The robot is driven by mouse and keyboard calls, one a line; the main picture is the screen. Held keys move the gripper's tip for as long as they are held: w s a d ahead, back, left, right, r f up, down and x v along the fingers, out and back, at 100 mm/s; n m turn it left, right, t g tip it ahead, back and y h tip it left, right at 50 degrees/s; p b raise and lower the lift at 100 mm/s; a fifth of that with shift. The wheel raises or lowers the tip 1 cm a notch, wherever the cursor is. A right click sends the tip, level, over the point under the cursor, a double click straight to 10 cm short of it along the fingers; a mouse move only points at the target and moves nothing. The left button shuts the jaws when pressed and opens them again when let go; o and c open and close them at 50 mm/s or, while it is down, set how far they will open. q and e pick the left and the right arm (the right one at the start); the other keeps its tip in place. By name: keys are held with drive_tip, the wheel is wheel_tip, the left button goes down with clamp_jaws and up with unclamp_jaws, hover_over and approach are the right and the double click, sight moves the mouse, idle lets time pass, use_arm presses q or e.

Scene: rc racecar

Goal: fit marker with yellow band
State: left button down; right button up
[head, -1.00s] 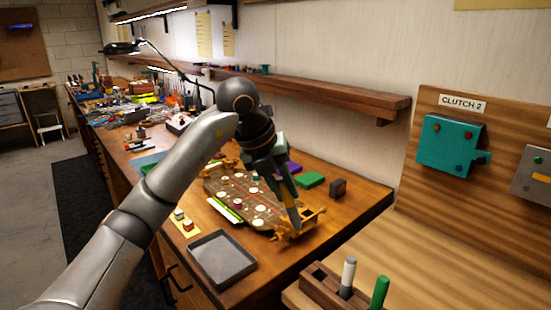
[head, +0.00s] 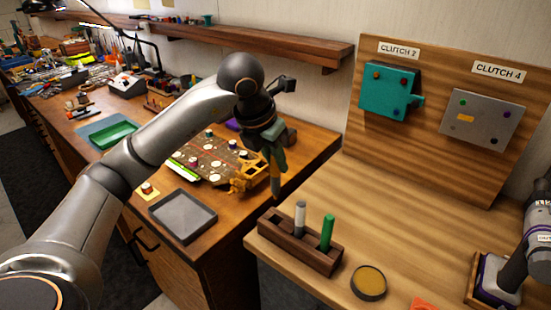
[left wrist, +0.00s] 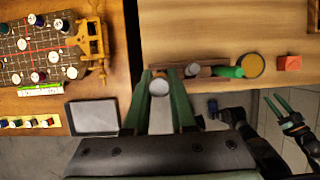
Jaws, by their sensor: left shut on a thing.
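My left gripper (head: 274,192) is shut on a light grey, pen-like marker, seen nearly end-on between the green fingers in the left wrist view (left wrist: 160,88). No yellow band shows on it. The gripper hangs just above the left end of a wooden marker rack (head: 293,252). The rack holds a grey-and-white marker (head: 300,218) and a green marker (head: 327,233), both upright. Its left end has an open slot. In the left wrist view my right gripper (left wrist: 277,103) appears off the bench front, its green fingers apart and empty.
A round yellow-topped tin (head: 369,282) and an orange block (head: 425,303) lie right of the rack. A board with clutch boxes (head: 390,92) stands behind. The bench behind the rack is clear.

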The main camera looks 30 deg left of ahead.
sight(272, 175)
use_arm(q)
drive_tip(key=shift+f+b, duration=2.15)
drive_tip(key=shift+f, duration=0.75)
drive_tip(key=shift+f+b, duration=2.45)
drive_tip(key=shift+f, duration=0.45)
drive_tip(key=c, duration=0.7)
unclamp_jaws()
drive_tip(key=shift+r, duration=0.1)
